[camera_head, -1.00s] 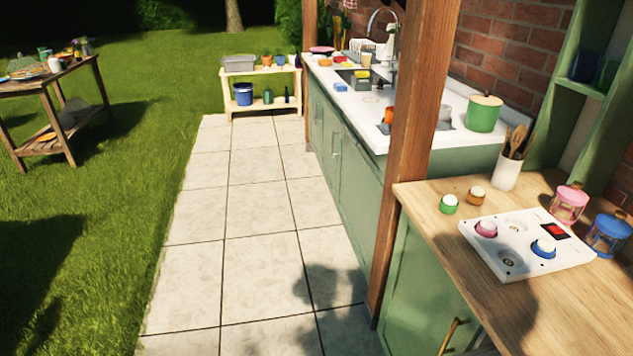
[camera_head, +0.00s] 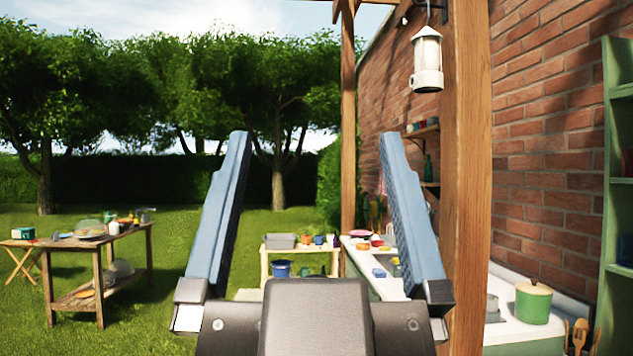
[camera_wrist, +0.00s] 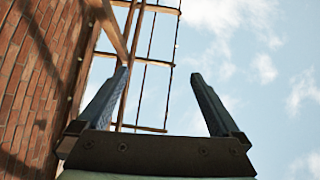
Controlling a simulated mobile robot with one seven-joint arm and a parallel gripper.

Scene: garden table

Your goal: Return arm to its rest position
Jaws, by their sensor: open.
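My gripper (camera_head: 318,165) stands upright in the middle of the head view, close to the camera. Its two blue-grey fingers are spread wide apart with nothing between them. In the wrist view my gripper (camera_wrist: 158,82) points up at the sky, open and empty. It touches nothing in either view.
A wooden post (camera_head: 465,180) rises just right of my gripper, with a hanging lantern (camera_head: 427,60) above. A counter with a green pot (camera_head: 533,301) lies beyond. A wooden table (camera_head: 100,243) stands on the lawn at left. The wrist view shows a brick wall (camera_wrist: 35,70) and roof beams (camera_wrist: 150,62).

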